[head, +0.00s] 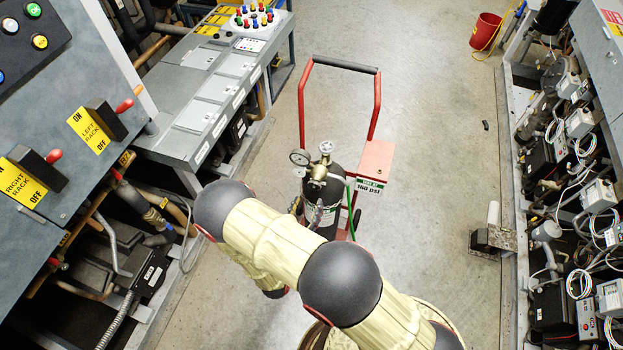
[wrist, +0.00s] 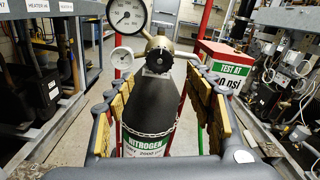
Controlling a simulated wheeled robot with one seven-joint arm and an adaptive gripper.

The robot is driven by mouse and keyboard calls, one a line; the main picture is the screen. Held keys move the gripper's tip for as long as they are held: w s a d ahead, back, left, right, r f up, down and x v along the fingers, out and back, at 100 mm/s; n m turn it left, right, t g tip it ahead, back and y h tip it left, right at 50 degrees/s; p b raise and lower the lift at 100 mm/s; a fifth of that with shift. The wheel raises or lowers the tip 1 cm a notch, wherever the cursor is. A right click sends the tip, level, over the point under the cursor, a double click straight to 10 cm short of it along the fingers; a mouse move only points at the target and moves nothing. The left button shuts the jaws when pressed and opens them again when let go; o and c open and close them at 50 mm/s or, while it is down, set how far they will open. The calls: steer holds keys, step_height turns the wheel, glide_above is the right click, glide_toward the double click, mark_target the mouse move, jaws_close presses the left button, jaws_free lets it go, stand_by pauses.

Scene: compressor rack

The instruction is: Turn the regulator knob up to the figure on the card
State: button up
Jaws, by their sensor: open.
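A dark nitrogen cylinder (head: 322,195) stands on a red cart, with a brass regulator (head: 317,173) and a round gauge (head: 299,158) at its top. In the wrist view the regulator knob (wrist: 157,64) is dark and faces me, below the brass body. A large white gauge (wrist: 126,14) is cut by the top edge; its reading is too small to tell. A smaller gauge (wrist: 122,57) sits below it. The card (head: 369,185) reads TEST AT 160 psi. My gripper (wrist: 163,98) is open and empty, its yellow-padded fingers apart in front of the cylinder, short of the knob.
The red cart handle (head: 376,105) rises behind the cylinder. A grey console (head: 205,95) and rack switch panel (head: 75,130) stand at left. Compressor racks (head: 570,150) line the right side. The concrete floor (head: 430,120) between is mostly clear. A red bucket (head: 485,32) stands far back.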

mark_target(314, 187)
steer(key=x, duration=0.7)
steer(key=shift+w+r, duration=0.4)
steer(key=shift+c, duration=1)
steer(key=c, duration=1)
